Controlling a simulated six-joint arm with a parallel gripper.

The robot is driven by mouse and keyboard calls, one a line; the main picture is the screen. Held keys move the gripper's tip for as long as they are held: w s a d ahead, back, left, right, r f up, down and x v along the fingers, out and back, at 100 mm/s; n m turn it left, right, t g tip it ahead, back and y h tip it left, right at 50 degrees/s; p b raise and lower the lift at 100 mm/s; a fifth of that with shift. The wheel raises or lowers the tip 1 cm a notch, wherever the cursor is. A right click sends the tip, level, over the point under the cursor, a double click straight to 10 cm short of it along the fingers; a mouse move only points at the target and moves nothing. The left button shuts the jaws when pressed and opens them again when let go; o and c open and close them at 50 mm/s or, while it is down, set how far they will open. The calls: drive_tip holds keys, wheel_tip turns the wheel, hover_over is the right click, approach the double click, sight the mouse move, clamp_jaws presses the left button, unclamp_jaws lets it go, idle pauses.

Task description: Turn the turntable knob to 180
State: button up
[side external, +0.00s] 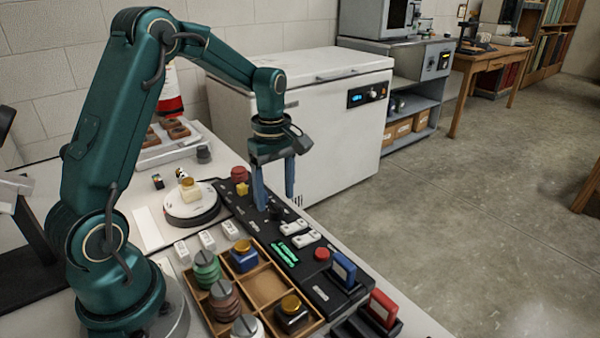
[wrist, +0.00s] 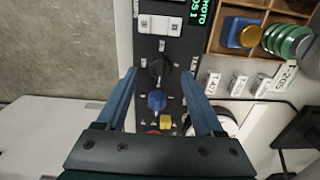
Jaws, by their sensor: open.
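My gripper (side external: 276,201) is open and empty, pointing down over the black control panel (side external: 325,292). In the wrist view, a black round knob (wrist: 158,67) lies between the fingertips of my gripper (wrist: 159,75). I cannot tell whether the fingers touch it. A blue knob (wrist: 157,101) sits closer to the gripper body. Small pale marks surround the knobs, too small to read, and I cannot tell which setting either points to. In the wrist view the right finger partly hides the turntable.
The panel also holds a yellow switch (side external: 242,189), a red button (side external: 239,173), white rockers (side external: 306,239) and a green-lit display (side external: 285,252). A wooden tray (side external: 266,288) with jars stands beside it. A white chest freezer (side external: 320,130) stands behind my gripper.

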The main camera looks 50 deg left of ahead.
sight(276, 209)
drive_tip(key=shift+f, duration=1.4)
clamp_jaws()
